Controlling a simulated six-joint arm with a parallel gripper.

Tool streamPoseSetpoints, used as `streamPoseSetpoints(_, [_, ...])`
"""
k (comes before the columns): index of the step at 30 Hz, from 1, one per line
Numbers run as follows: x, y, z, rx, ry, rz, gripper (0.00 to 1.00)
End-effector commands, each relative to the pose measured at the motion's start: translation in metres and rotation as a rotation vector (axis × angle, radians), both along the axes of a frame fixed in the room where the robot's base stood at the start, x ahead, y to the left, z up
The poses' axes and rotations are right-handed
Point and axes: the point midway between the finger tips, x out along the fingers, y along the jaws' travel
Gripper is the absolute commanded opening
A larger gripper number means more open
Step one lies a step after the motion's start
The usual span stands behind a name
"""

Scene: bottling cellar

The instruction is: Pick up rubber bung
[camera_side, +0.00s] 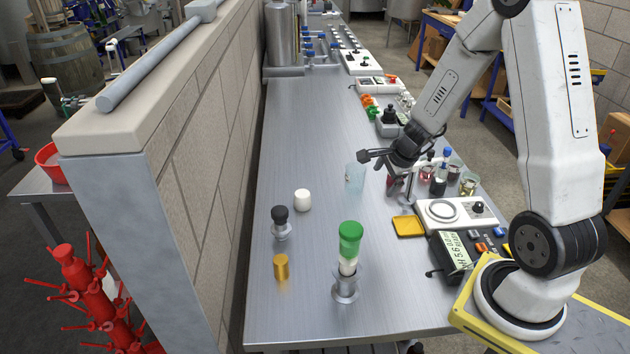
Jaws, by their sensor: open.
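A small white, rounded, plug-like piece (302,200), which looks like the rubber bung, stands on the steel bench (305,130) left of centre. My gripper (378,170) is to its right and farther back, over the bench's right half. Its dark jaws are apart, and I see nothing held between them. A clear beaker (355,177) shows close to the left jaw in the picture; I cannot tell whether they touch. The white piece is unobstructed and apart from the gripper.
A black-topped metal stopper (280,222), a gold cylinder (281,267) and a green-topped piece on a metal stand (349,250) are nearer the front. Glassware, a yellow pad (408,227) and a meter (455,252) line the right edge. A block wall (205,130) bounds the left.

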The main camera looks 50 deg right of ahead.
Motion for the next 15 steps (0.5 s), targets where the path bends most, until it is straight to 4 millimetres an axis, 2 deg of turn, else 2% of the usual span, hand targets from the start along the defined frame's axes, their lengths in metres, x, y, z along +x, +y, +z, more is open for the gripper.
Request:
streamPoseSetpoints(6, [0.022, 0.031, 0.006, 0.226, -0.089, -0.163, 1.0])
streamPoseSetpoints(15, [0.062, 0.063, 0.027, 0.525, -0.254, -0.373, 1.0])
